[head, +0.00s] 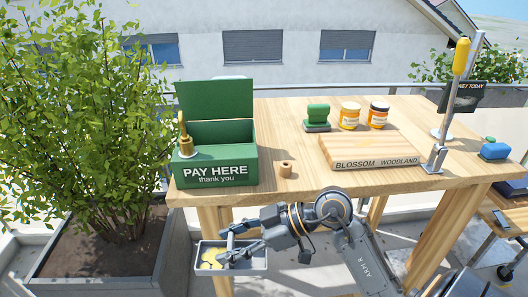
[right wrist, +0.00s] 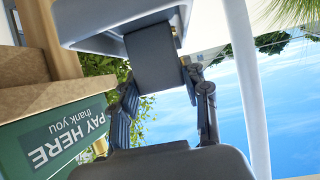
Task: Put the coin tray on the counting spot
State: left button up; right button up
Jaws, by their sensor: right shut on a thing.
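The coin tray (head: 258,264) is a small grey tray with several yellow coins in its left part. It hangs in the air in front of the table's front edge, left of the picture's middle. My right gripper (head: 232,245) is shut on the tray and covers part of it. In the right wrist view the grey tray (right wrist: 85,30) shows at the top, with the fingers of my right gripper (right wrist: 165,75) on its grey grip. I cannot make out a marked counting spot. My left gripper is not in view.
The wooden table (head: 285,118) bears an open green pay box (head: 215,172), a small wooden ring (head: 286,169), a green stamp (head: 318,117), two jars (head: 350,115) and a wooden board (head: 370,149). A leafy bush (head: 85,110) stands left. The front middle tabletop is mostly bare.

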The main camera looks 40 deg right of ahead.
aim_at(283, 140)
jog(key=i+z, duration=0.2)
jog(key=z, duration=1.3)
